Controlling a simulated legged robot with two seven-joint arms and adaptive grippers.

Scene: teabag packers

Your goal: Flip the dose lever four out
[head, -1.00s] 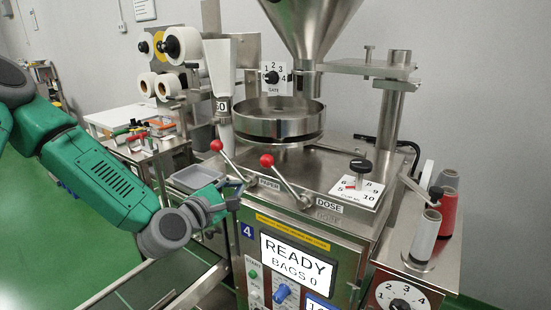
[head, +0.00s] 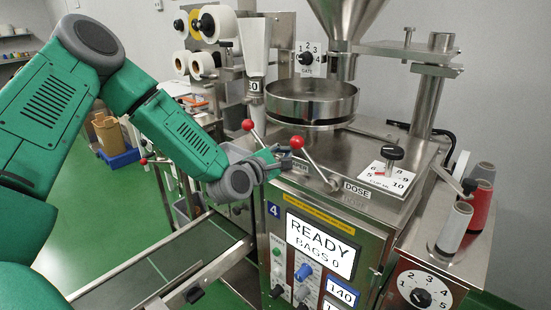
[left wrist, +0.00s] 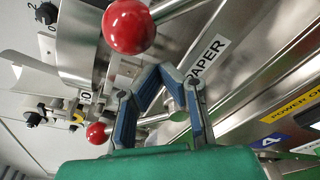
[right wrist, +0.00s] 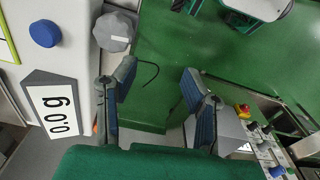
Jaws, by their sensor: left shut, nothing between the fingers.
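The dose lever has a red ball knob (head: 297,142) on a metal rod that leans up and left from its pivot near the DOSE label (head: 357,190). Its knob looks large at the top of the left wrist view (left wrist: 128,25). My left gripper (head: 284,154) is shut and empty, just left of and slightly below that knob, with a small gap in the left wrist view. The paper lever (head: 247,125), also red-knobbed, stands left of it. My right gripper (right wrist: 157,76) is open and empty, away from the levers; it is not seen in the head view.
The machine marked 4 has a READY screen (head: 320,246) below the levers. A round steel pan (head: 312,100) and a hopper stand behind them. A CLIP dial plate (head: 386,179) and thread spools (head: 454,228) are at the right. A conveyor (head: 165,262) runs at the lower left.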

